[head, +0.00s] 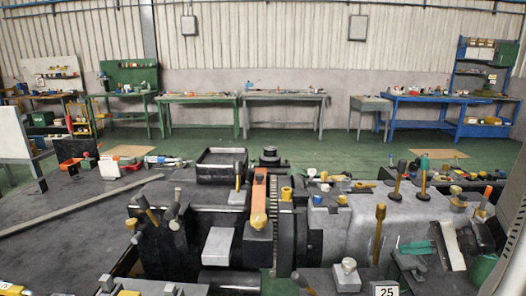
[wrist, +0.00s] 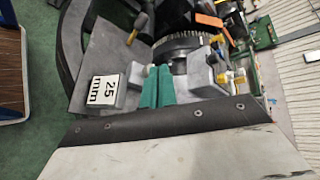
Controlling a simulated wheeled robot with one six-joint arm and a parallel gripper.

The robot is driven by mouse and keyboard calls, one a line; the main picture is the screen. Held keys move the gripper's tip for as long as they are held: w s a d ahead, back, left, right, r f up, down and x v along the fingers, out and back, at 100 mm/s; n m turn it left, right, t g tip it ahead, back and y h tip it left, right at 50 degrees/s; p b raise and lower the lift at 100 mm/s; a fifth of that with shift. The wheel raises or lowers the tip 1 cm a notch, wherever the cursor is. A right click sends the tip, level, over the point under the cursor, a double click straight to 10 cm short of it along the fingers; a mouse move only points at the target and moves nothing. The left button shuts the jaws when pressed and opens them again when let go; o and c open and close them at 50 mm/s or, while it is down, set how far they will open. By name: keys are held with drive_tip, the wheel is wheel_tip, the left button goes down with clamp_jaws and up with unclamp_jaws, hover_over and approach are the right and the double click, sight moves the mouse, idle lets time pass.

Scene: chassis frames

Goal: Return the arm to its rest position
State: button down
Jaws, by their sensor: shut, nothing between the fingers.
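My gripper (wrist: 156,73) shows in the wrist view as two teal fingers side by side, close together. It is shut, with nothing seen between the fingers. I cannot make out my gripper or arm for sure in the head view, so the arm's overall pose cannot be told.
A dark machine bench (head: 70,215) crowded with upright-handled tools fills the front. A toothed wheel (head: 283,225) and an orange bar (head: 259,190) stand mid-bench. Green workbenches (head: 197,98) and a blue workbench (head: 430,98) line the wall.

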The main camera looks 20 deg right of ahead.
drive_tip(key=s+a+r+n+g+h, duration=0.2)
drive_tip(key=s+a+r+n+h, duration=0.1)
drive_tip(key=a, duration=0.5)
drive_tip(key=s+a+r+n+g+h, duration=0.2)
drive_tip(key=s+a+r+n+h, duration=0.1)
drive_tip(key=a+r+n, duration=0.3)
drive_tip(key=s+a+r+n+g+h, duration=0.3)
drive_tip(key=s+a+r+n, duration=0.1)
drive_tip(key=a, duration=0.7)
drive_tip(key=shift+s+r+n+h, duration=0.3)
drive_tip(key=shift+s+n, duration=0.1)
drive_tip(key=shift+s, duration=0.1)
